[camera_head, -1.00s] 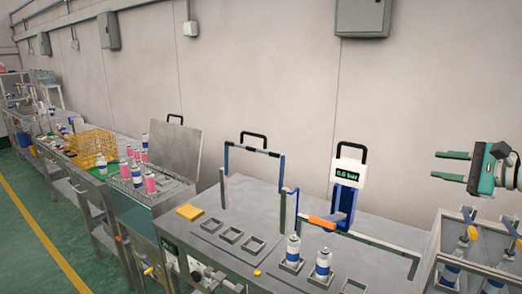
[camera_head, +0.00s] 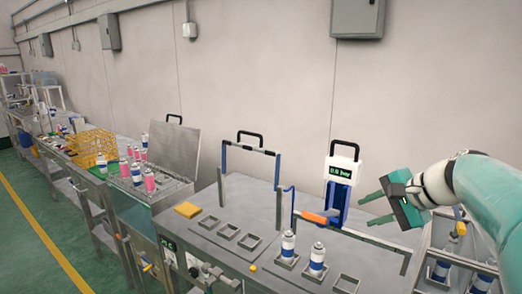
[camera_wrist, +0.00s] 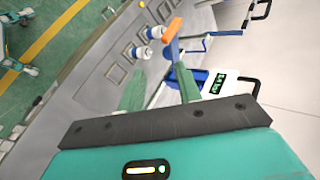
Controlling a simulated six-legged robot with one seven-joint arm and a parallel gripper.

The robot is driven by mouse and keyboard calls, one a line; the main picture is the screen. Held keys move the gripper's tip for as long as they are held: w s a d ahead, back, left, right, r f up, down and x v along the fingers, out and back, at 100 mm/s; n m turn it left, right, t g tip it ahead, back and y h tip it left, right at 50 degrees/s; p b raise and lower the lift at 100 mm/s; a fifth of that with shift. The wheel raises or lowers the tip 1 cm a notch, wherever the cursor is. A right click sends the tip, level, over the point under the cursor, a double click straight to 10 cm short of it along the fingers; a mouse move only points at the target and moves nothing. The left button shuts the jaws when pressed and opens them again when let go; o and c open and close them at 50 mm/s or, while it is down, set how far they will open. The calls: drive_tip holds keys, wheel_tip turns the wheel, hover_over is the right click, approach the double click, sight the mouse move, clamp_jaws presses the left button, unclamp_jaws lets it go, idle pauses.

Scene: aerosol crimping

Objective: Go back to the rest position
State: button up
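My gripper (camera_head: 372,209) is in the air at the right, to the right of the gauge unit. Its two green fingers are apart with nothing between them. The wrist view shows the same open fingers (camera_wrist: 160,92) pointing toward the bench, with a gap between them. The gauge unit (camera_head: 342,170) is white and blue with a small green display and a black handle. An orange lever (camera_head: 315,217) sticks out at its lower left. Two white and blue cans (camera_head: 288,246) (camera_head: 317,259) stand upright in square holders on the bench, clear of my gripper.
The steel bench (camera_head: 210,247) has several empty square holders and a yellow pad (camera_head: 187,210). To the left stand a tray of pink and white cans (camera_head: 150,179) and a yellow rack (camera_head: 92,145). A metal frame with cans (camera_head: 441,270) is below my arm. The wall is behind.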

drive_tip(key=s+a+f+n+h, duration=0.3)
drive_tip(key=s+f+n, duration=0.3)
drive_tip(key=s, duration=0.4)
drive_tip(key=s+a+f+n+g+h, duration=0.1)
drive_tip(key=s+a+f+n+h, duration=0.2)
drive_tip(key=s, duration=0.7)
drive_tip(key=a+f+n, duration=0.2)
drive_tip(key=a+f, duration=0.1)
drive_tip(key=shift+s+n, duration=0.25)
drive_tip(key=shift+n, duration=0.15)
drive_tip(key=shift+d, duration=0.15)
